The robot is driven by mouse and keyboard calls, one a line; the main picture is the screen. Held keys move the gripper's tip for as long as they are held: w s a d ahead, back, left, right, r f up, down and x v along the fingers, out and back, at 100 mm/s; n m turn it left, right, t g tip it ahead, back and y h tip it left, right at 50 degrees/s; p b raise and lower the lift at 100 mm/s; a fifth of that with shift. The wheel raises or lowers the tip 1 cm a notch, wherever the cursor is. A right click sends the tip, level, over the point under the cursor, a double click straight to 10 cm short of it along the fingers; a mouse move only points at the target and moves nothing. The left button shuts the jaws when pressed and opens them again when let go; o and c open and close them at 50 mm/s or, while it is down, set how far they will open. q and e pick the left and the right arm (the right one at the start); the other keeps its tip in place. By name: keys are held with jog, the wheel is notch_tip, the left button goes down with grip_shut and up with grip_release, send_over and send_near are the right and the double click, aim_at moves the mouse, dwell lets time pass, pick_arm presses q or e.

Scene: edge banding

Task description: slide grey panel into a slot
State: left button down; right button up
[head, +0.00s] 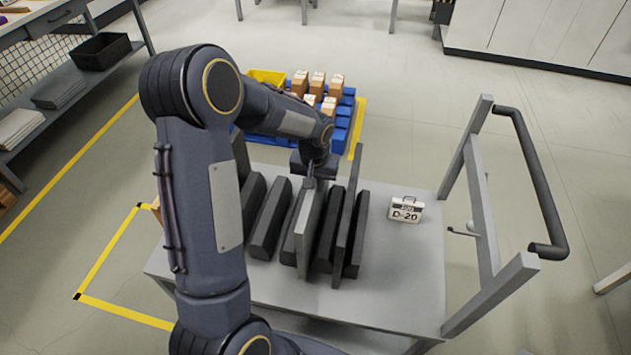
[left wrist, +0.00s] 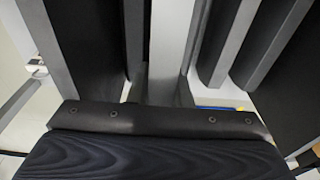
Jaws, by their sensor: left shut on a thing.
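A light grey panel (head: 304,236) stands on edge among the dark upright blocks on the cart top. It lies lengthwise between two dark blocks. My left gripper (head: 311,180) is shut on its far end, reaching in from above. In the left wrist view the grey panel (left wrist: 171,40) runs up the middle from my left gripper (left wrist: 160,92), with dark blocks on both sides. Dark blocks (head: 269,222) with gaps between them form the slots. A taller dark grey panel (head: 347,225) stands to the right. How deep the held panel sits is hidden. My right gripper is out of view.
The grey cart top (head: 405,275) is clear on the right, apart from a small D-20 sign (head: 405,209). A cart handle (head: 532,180) rises at the right. Behind the cart is a blue pallet (head: 342,125) with boxes. My left arm hides the cart's left part.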

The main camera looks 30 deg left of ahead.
pick_arm(q)
jog(key=shift+w+f, duration=0.1)
dwell(0.3)
jog(key=c, duration=1.2)
grip_release()
jog(key=shift+c, duration=0.2)
jog(key=r, duration=0.5)
jog(key=s+r, duration=0.1)
jog(key=r, duration=0.1)
jog(key=shift+d+r, duration=0.15)
jog(key=shift+r, duration=0.25)
jog(key=shift+t+h, duration=0.4)
jog(key=s+r, duration=0.1)
jog(key=s+r+p, duration=0.1)
jog(key=r, duration=0.1)
jog(key=s+r, duration=0.1)
jog(key=s, duration=0.1)
jog(key=shift+s+d+r, duration=0.1)
jog(key=shift+d+r, duration=0.25)
jog(key=shift+r, duration=0.05)
jog(key=s+d+r+m+t+h+p, duration=0.1)
jog(key=s+d+r, duration=0.2)
jog(key=s, duration=0.7)
jog(key=s+d+r+m+t+h+p, duration=0.1)
jog(key=s+d+r, duration=0.3)
jog(key=s, duration=0.6)
jog(key=shift+s+d+t+h+p, duration=0.15)
jog(key=shift+d+t+h+p, duration=0.5)
jog(key=shift+t+h+p, duration=0.1)
jog(key=shift+r, duration=0.1)
